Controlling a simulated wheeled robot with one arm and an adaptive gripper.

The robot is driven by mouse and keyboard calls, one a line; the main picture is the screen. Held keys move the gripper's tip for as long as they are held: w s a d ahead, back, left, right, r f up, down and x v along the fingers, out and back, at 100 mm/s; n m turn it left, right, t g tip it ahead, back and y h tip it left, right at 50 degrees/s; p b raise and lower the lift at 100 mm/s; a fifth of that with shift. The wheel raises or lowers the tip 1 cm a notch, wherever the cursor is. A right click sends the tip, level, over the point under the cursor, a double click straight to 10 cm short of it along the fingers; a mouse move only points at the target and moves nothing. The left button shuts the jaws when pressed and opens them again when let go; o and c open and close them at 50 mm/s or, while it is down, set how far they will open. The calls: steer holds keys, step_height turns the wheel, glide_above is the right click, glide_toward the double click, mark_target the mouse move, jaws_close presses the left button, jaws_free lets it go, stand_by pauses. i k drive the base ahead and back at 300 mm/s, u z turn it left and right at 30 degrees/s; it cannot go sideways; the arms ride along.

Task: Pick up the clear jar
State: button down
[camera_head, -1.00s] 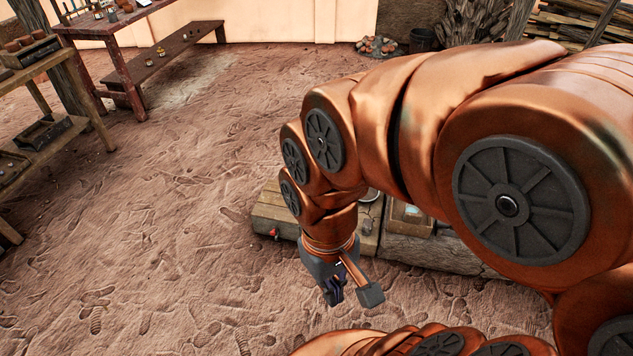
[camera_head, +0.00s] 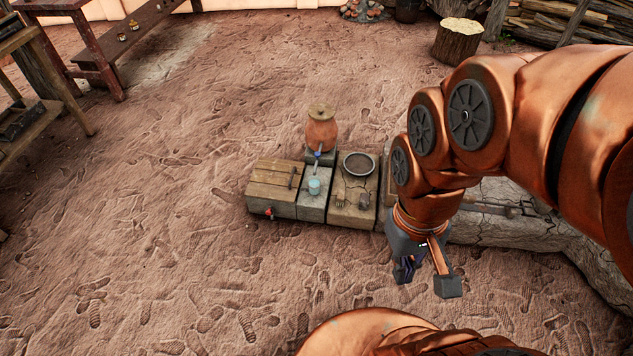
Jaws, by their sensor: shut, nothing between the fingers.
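A small light-blue cup-like vessel (camera_head: 314,186) stands on a grey block, below the blue tap of a clay water pot (camera_head: 321,132). I cannot tell whether it is the clear jar. Small jars (camera_head: 122,37) stand on the low bench at the upper left, too small to tell if one is clear. My gripper (camera_head: 405,272) points down, shut and empty, over the ground in front of the low stone counter. It is to the right of the blue vessel and well apart from it.
A wooden box (camera_head: 272,182) with a red object at its front stands left of the blue vessel. A dark round pan (camera_head: 359,164) and small tools lie to its right. A tree stump (camera_head: 459,39) stands at the back.

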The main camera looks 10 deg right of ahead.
mark_target(314, 181)
steer(key=u, duration=0.95)
steer(key=i, duration=1.35)
steer(key=z, duration=0.9)
